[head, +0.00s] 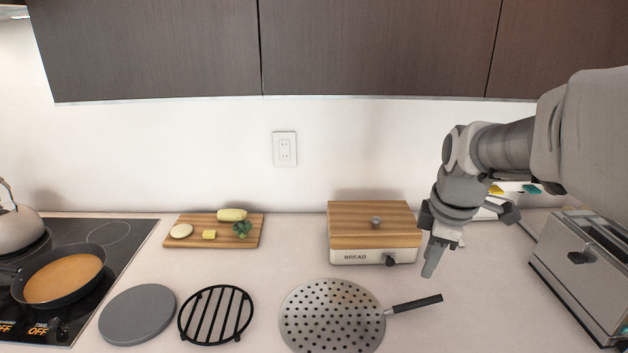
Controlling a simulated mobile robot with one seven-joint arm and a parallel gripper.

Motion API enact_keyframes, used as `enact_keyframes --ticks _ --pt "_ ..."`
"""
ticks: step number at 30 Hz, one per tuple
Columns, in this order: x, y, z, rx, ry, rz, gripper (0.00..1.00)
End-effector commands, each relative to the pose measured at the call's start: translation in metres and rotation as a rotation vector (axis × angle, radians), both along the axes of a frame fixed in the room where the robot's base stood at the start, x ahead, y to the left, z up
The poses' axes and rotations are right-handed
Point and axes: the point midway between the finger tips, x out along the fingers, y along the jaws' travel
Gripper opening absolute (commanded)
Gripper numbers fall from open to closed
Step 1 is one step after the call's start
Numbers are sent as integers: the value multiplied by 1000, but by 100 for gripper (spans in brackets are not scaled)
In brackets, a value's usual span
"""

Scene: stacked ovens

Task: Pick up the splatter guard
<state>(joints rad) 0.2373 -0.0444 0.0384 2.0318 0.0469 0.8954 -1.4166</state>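The splatter guard (332,318) is a round, light grey disc with many holes, lying flat on the counter at the lower middle of the head view. Its dark handle (417,303) points right and slightly back. My gripper (430,262) hangs above the counter, pointing down, behind and above the handle and apart from it. One finger shows clearly; the other is hidden or merges with it, so I cannot tell how far the fingers are apart. I see nothing held.
A bread box (345,257) stands just left of my gripper, and a toaster (583,270) stands right. A black trivet (216,314), a grey disc (138,314) and a cutting board (193,238) with food lie left. A pan (62,275) sits on the stove. Counter right of the handle is clear.

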Motion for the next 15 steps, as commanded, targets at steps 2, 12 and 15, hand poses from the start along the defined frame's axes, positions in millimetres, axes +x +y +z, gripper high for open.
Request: enact_keyframes --ticks 2,12,15 --pt "16 -12 -14 -19 28 104 34" --pt "52 -40 -48 -66 73 405 34" --pt "55 -42 -56 -69 77 427 34"
